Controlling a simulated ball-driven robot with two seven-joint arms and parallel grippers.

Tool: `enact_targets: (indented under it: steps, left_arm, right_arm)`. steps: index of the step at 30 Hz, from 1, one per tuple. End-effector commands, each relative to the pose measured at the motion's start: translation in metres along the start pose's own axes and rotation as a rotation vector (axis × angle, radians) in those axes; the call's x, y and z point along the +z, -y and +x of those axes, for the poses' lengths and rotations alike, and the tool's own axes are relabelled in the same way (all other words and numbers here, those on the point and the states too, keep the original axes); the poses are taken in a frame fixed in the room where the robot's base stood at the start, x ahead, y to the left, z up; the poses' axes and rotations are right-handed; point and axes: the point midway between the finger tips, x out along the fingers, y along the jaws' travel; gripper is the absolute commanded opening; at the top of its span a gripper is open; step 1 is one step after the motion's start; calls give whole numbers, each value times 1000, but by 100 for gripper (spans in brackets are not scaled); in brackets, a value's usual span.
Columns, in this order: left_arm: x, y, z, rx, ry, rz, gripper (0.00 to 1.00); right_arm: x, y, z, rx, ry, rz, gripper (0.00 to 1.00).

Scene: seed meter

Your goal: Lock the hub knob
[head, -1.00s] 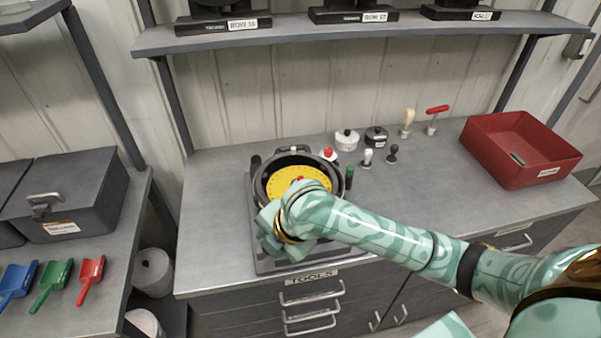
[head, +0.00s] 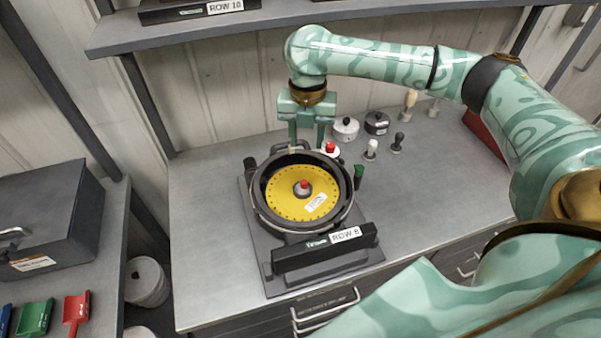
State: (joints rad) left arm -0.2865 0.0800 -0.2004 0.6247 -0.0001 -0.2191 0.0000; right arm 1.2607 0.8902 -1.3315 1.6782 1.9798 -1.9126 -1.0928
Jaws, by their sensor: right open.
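The seed meter (head: 256,212) stands on the workbench as a round black housing with a yellow disc (head: 276,202) inside. The hub knob (head: 303,186) is a small red-topped knob at the disc's centre. Whether it is locked cannot be told. My right gripper (head: 307,146) points down at the housing's far rim, behind the hub knob and apart from it. Its two fingers are open, with nothing clearly between them. My left gripper is not in view.
A "ROW 8" label block (head: 325,250) is at the meter's front. A red-topped white part (head: 330,149), a green-topped tool (head: 358,176), white (head: 345,130) and dark (head: 377,123) round pots and small stamps (head: 397,143) stand right of it. The bench's left side is clear.

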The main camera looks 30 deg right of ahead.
Motion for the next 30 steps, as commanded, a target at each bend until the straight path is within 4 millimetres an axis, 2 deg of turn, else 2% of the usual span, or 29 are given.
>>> enact_targets:
  steps: [1, 3, 7, 10, 15, 21, 30]
  left_arm:
    - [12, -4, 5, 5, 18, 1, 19]
    - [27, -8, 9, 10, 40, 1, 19]
    - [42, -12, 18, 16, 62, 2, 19]
    - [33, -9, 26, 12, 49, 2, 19]
    - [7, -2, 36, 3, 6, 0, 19]
    - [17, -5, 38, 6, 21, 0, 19]
    - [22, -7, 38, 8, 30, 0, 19]
  right_arm:
    - [0, -1, 16, -3, -5, 2, 40]
    - [2, -2, 34, -4, -6, 3, 40]
    - [2, -3, 70, -5, -7, 1, 40]
    - [2, -2, 95, -5, -5, 2, 40]
    - [2, -3, 126, -3, -4, 0, 40]
    - [2, -3, 143, -2, -2, 2, 40]
    - [2, -3, 144, -1, -2, 1, 40]
